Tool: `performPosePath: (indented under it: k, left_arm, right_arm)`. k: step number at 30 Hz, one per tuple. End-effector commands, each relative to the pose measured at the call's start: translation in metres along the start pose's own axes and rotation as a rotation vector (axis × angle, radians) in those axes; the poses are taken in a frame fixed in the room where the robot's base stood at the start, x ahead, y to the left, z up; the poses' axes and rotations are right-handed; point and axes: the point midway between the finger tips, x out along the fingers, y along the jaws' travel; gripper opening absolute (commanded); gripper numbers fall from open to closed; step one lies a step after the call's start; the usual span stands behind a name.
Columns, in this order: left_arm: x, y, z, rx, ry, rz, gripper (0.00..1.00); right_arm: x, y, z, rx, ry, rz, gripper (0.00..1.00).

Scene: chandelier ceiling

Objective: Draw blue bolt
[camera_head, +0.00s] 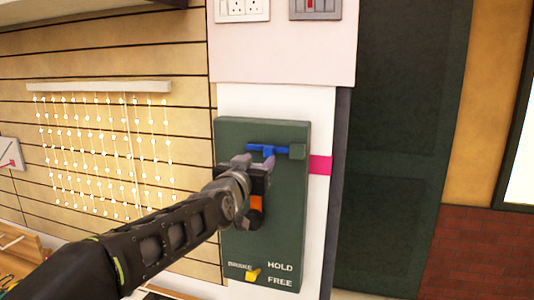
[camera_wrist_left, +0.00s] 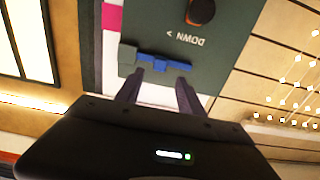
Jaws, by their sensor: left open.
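The blue bolt (camera_head: 265,150) lies level across the upper part of a dark green panel (camera_head: 292,225) on the wall. Its right end meets a small green block (camera_head: 297,151). A short blue handle points down from its middle. My left gripper (camera_head: 256,161) is open just below the bolt and hides part of the panel. In the left wrist view the bolt (camera_wrist_left: 163,64) lies just beyond the two spread fingertips (camera_wrist_left: 161,80), with the handle toward the gap between them. I cannot tell whether a finger touches it. My right gripper is out of view.
An orange and black knob (camera_wrist_left: 201,12) sits by the word DOWN on the panel. A yellow lever (camera_head: 253,274) is low on it, near BRAKE, HOLD and FREE. Switch plates (camera_head: 242,9) are above. A string of lights (camera_head: 100,140) hangs at left.

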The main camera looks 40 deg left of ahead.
Motion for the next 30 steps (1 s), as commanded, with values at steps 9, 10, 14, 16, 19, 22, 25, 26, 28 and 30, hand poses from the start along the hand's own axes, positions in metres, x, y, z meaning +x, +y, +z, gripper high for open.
performPosePath:
  k: [9, 10, 14, 16, 19, 22, 25, 26, 28, 30]
  left_arm:
    - [0.008, 0.0, -0.001, -0.001, -0.001, 0.001, 0.45]
    - [0.011, 0.0, -0.001, -0.001, -0.002, 0.001, 0.45]
    - [0.028, 0.001, -0.001, -0.002, -0.004, 0.002, 0.45]
    - [0.04, 0.001, -0.001, -0.003, -0.004, 0.001, 0.45]
    - [0.056, 0.001, -0.001, -0.003, -0.004, 0.001, 0.45]
    - [0.068, 0.001, 0.0, -0.002, -0.004, 0.001, 0.45]
    - [0.076, 0.001, 0.001, -0.002, -0.003, 0.001, 0.45]
    - [0.077, 0.001, 0.001, -0.002, -0.003, 0.001, 0.45]
    - [0.079, 0.0, 0.001, -0.002, -0.001, 0.001, 0.45]
    - [0.079, 0.0, 0.001, -0.002, -0.001, 0.001, 0.45]
  right_arm:
    - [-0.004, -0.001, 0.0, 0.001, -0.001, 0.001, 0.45]
    - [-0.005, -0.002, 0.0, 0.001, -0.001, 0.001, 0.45]
    - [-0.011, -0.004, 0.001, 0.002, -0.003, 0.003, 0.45]
    - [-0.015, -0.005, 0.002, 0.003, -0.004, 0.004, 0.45]
    - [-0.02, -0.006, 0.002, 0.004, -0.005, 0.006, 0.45]
    - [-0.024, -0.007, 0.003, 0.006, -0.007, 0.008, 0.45]
    - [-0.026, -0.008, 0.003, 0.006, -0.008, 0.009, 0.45]
    - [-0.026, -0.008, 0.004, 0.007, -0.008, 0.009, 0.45]
    - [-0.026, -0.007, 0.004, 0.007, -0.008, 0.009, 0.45]
    - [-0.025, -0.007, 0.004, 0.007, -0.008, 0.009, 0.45]
